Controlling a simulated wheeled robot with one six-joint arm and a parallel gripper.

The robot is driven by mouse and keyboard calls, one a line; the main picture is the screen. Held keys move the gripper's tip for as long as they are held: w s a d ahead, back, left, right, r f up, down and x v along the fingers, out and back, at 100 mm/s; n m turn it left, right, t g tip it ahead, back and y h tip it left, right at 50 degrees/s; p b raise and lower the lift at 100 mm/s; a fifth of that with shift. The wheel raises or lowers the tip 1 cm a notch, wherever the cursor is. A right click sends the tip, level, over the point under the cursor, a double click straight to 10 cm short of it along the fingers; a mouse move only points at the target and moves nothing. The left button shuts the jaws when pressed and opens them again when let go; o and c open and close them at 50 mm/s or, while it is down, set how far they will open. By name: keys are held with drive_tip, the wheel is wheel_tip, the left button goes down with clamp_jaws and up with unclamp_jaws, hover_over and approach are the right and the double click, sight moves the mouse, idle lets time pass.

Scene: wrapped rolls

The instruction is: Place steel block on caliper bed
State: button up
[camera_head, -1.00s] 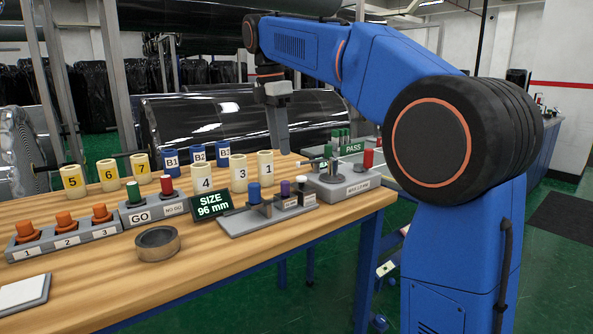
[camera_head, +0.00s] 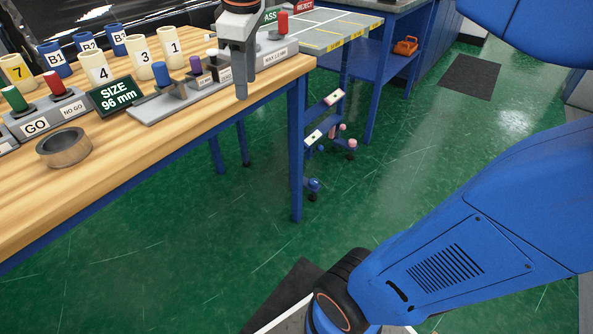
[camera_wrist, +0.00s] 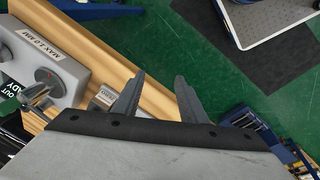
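A grey gauge tray (camera_head: 150,112) lies near the table's front edge. It carries small steel blocks with a blue knob (camera_head: 160,75), a purple knob (camera_head: 195,66) and a white knob (camera_head: 212,54); which is the task's steel block I cannot tell. A grey bed labelled MAX 1.0 MM (camera_head: 277,55), possibly the caliper bed, stands right of it, partly behind my gripper (camera_head: 241,92). In the wrist view this bed (camera_wrist: 50,72) is at left, and a labelled steel block (camera_wrist: 105,97) shows beside the left finger. My gripper (camera_wrist: 157,98) is open and empty by the table edge.
A SIZE 96 mm display (camera_head: 114,95) and a steel ring (camera_head: 63,148) are left of the tray. Numbered cream cups (camera_head: 138,58) stand behind it. A sorting table (camera_head: 325,35) stands behind right. Open green floor lies in front.

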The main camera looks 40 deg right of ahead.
drive_tip(key=s+d+f+m+t, duration=0.2)
drive_tip(key=s+f+m, duration=0.7)
drive_tip(key=s+f, duration=0.6)
wheel_tip(320, 180, down, 4)
drive_tip(key=shift+s+r, duration=0.15)
drive_tip(key=shift+r, duration=0.05)
drive_tip(key=shift+d, duration=0.1)
